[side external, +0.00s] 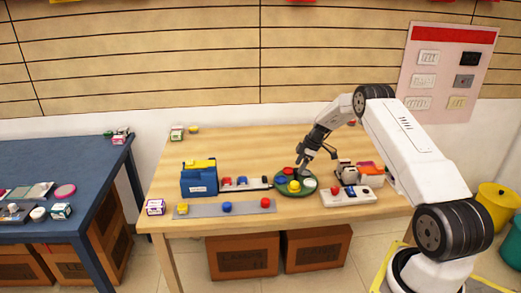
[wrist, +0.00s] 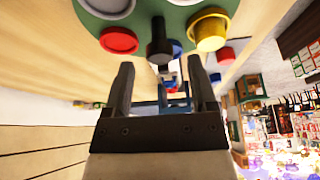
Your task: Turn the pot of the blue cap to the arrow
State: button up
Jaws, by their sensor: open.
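A round green turntable (side external: 283,193) stands on the wooden table, carrying pots with red (side external: 289,171), yellow (side external: 295,186) and white (side external: 310,183) caps. In the wrist view, the turntable (wrist: 90,15) is at the top, with the red cap (wrist: 119,41) and yellow cap (wrist: 208,30). The blue cap (wrist: 177,47) shows only partly, behind a dark upright post (wrist: 159,42). My gripper (side external: 302,163) is above the turntable's back part, pointing down. Its two fingers (wrist: 161,65) are apart with nothing held between them. I cannot make out the arrow.
A blue box (side external: 199,182) and a switch panel (side external: 243,184) stand left of the turntable. A grey strip with coloured knobs (side external: 246,207) lies in front. A white button box (side external: 345,197) and a small machine (side external: 348,174) are close on the right. The back of the table is mostly clear.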

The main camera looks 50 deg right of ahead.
jog(key=v, duration=0.6)
jog(key=shift+r, duration=0.25)
jog(key=s+a+r+m+g+h, duration=0.1)
jog(key=a+r+m, duration=0.15)
jog(key=a, duration=0.85)
jog(key=s+a+r+m+g+h, duration=0.1)
jog(key=a+r+m, duration=0.15)
jog(key=a, duration=0.75)
jog(key=s+a+r+m+t+h, duration=0.1)
jog(key=s+a+r+m, duration=0.1)
jog(key=s+a, duration=1.4)
jog(key=shift+a+m, duration=0.35)
jog(key=shift+m, duration=0.25)
jog(key=shift+s+r, duration=0.1)
jog(key=shift+o, duration=1.1)
